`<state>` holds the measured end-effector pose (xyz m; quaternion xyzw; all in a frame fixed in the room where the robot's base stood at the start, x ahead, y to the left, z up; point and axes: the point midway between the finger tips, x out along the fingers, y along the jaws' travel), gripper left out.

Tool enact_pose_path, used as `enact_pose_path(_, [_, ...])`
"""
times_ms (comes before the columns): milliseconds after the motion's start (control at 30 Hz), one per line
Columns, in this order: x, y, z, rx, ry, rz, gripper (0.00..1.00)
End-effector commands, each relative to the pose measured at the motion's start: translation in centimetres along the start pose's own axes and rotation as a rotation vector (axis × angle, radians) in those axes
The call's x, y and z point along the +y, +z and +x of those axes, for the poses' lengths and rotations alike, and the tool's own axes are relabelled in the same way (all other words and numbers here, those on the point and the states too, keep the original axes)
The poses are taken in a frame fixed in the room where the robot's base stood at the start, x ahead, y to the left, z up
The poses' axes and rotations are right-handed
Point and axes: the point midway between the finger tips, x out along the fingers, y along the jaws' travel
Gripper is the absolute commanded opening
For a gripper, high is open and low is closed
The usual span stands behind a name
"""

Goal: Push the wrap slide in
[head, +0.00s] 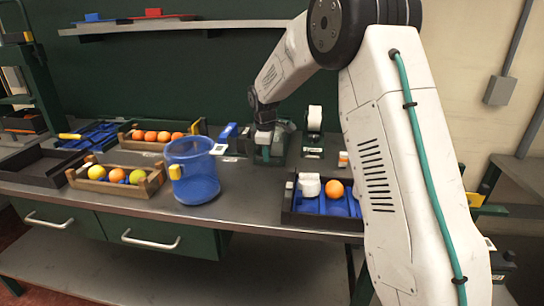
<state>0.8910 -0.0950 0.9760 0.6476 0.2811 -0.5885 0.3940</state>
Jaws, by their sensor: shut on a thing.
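A dark green wrapping device (277,151) stands on the bench right of the blue bucket, partly hidden by my arm. My gripper (266,126) reaches down to its top front and is shut on a small part there, which appears to be the wrap slide. The fingers cover most of that part, so how far in the slide sits cannot be told. A blue piece (227,131) lies just left of the device.
A blue bucket (193,172) stands close on the left. Wooden crates of fruit (115,187) are further left. A dark tray (325,222) with an orange and a white roll sits front right. A white-topped dispenser (314,128) stands right of the device.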

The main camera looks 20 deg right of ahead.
Motion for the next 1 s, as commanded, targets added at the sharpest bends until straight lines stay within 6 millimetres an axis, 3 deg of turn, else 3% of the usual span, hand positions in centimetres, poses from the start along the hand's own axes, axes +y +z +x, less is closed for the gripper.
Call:
enact_pose_path(500, [1.1, 0.3, -0.1, 0.009, 0.011, 0.006, 0.00])
enact_pose_path(533, [1.1, 0.3, -0.1, 0.009, 0.011, 0.006, 0.18])
enact_pose_path(600, [1.1, 0.4, -0.1, 0.008, 0.010, 0.007, 0.34])
enact_pose_path(867, [1.0, 0.6, 0.0, 0.005, 0.005, 0.008, 0.34])
enact_pose_path(1000, [1.0, 0.7, -1.0, 0.005, 0.005, 0.009, 0.34])
